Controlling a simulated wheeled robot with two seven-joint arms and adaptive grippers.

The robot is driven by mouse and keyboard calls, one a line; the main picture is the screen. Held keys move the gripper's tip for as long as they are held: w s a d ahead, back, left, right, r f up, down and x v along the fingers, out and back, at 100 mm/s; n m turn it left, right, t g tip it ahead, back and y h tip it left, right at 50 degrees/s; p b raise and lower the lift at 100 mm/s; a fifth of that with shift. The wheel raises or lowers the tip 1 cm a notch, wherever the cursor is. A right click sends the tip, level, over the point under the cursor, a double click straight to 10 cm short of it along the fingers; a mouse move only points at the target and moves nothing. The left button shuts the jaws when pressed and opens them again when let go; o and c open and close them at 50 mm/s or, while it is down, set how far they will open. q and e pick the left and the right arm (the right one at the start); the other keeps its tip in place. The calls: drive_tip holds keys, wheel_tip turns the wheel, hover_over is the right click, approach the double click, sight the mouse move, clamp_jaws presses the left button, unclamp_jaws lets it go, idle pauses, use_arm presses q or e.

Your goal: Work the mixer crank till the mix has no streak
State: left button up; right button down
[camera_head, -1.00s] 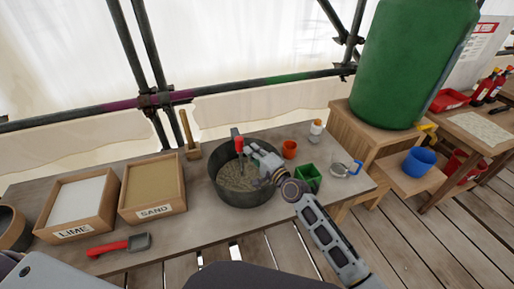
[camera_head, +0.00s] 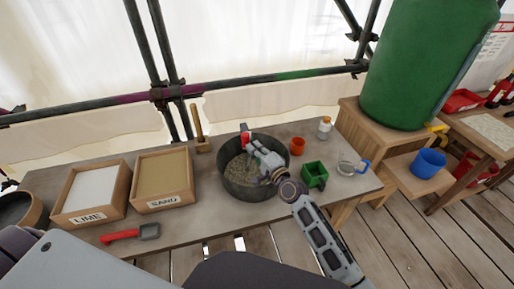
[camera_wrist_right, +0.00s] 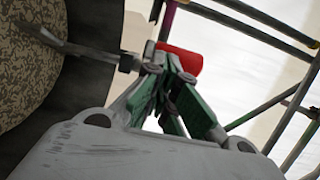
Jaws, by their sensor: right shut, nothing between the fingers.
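The dark mixing bucket (camera_head: 258,194) stands on the bench, with speckled grey-tan mix (camera_head: 237,174) inside. In the right wrist view the mix (camera_wrist_right: 22,75) looks speckled tan; I cannot make out a clear streak. The crank's red grip (camera_head: 245,138) stands upright above the bucket. It also shows in the right wrist view (camera_wrist_right: 185,62), just beyond my fingers. My right gripper (camera_head: 255,148) reaches over the bucket from the right, close beside the red grip. Its fingers (camera_wrist_right: 171,75) are shut with nothing between them. The left gripper is not in view.
Lime box (camera_head: 93,217) and sand box (camera_head: 164,204) stand left of the bucket, with a red-handled trowel (camera_head: 125,236) in front. An orange cup (camera_head: 297,146), green container (camera_head: 314,175) and white-capped bottle (camera_head: 325,128) stand on the right.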

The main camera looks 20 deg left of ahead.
drive_tip(key=shift+s+a, duration=0.2)
drive_tip(key=shift+a, duration=0.05)
idle(0.4)
idle(0.5)
